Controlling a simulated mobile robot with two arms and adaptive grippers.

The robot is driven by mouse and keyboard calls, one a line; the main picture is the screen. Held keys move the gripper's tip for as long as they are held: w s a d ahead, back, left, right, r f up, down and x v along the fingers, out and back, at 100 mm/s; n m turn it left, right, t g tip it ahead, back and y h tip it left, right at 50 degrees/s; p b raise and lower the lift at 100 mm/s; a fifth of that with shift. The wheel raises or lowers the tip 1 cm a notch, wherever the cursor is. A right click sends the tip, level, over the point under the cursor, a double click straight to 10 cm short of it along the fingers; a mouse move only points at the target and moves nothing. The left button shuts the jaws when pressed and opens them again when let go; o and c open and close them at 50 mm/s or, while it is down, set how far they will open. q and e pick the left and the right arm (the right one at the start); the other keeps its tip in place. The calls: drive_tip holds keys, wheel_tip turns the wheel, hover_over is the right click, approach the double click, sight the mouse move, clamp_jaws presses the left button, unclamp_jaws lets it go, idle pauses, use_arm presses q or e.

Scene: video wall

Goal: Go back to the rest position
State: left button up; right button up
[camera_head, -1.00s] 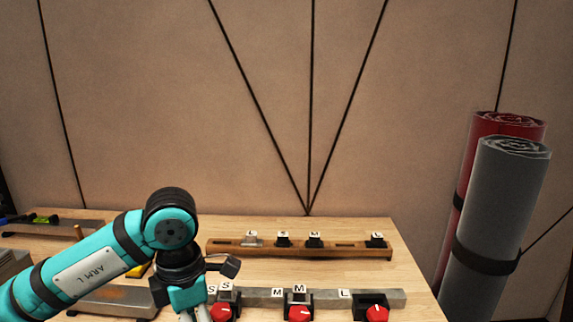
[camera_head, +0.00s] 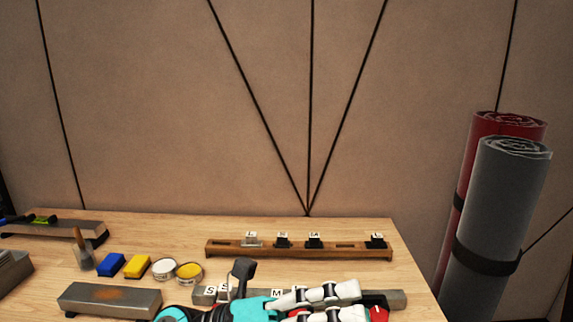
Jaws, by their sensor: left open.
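My left gripper (camera_head: 357,302) is at the bottom centre of the head view, its white fingers pointing right. It is open, with nothing seen between its fingers. It lies in front of the grey metal bar (camera_head: 398,299) with letter tiles and hides much of it. A red knob (camera_head: 379,313) shows just past the fingertips. The teal arm comes in low along the bottom edge. My right gripper is not in view.
A wooden rack (camera_head: 224,248) with several labelled pieces stands behind the gripper. To the left are a metal block (camera_head: 110,299), a blue block (camera_head: 111,265), a yellow block (camera_head: 138,267) and two round tins (camera_head: 164,268). Rolled mats (camera_head: 497,200) stand at the right.

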use_arm(q)
drive_tip(key=w+a+r+n+t, duration=0.2)
drive_tip(key=w+a+n+t, duration=0.55)
drive_tip(key=n+t, duration=0.95)
drive_tip(key=w+a+f+n+t+y, duration=0.6)
drive_tip(key=a+f+n+y, duration=0.3)
drive_tip(key=n+y, duration=0.5)
drive_tip(key=s+a+f+n+g+y, duration=0.1)
drive_tip(key=a+f+n+g+y, duration=0.25)
drive_tip(key=f, duration=0.45)
drive_tip(key=s+a+f+n+g+y, duration=0.2)
drive_tip(key=a+f+n+g+y, duration=0.15)
drive_tip(key=f, duration=0.45)
drive_tip(key=s+a+f+n+g, duration=0.35)
drive_tip(key=s+f+g, duration=0.65)
drive_tip(key=s+f, duration=0.95)
wheel_tip(320, 180, down, 21)
drive_tip(key=s+g+p, duration=0.1)
drive_tip(key=s+g, duration=0.1)
drive_tip(key=s+a+f+m+p, duration=0.1)
drive_tip(key=s+a+f, duration=0.2)
drive_tip(key=s+f, duration=1.3)
drive_tip(key=shift+s+g+y, duration=0.3)
drive_tip(key=shift+s+g, duration=0.1)
drive_tip(key=shift+s, duration=0.15)
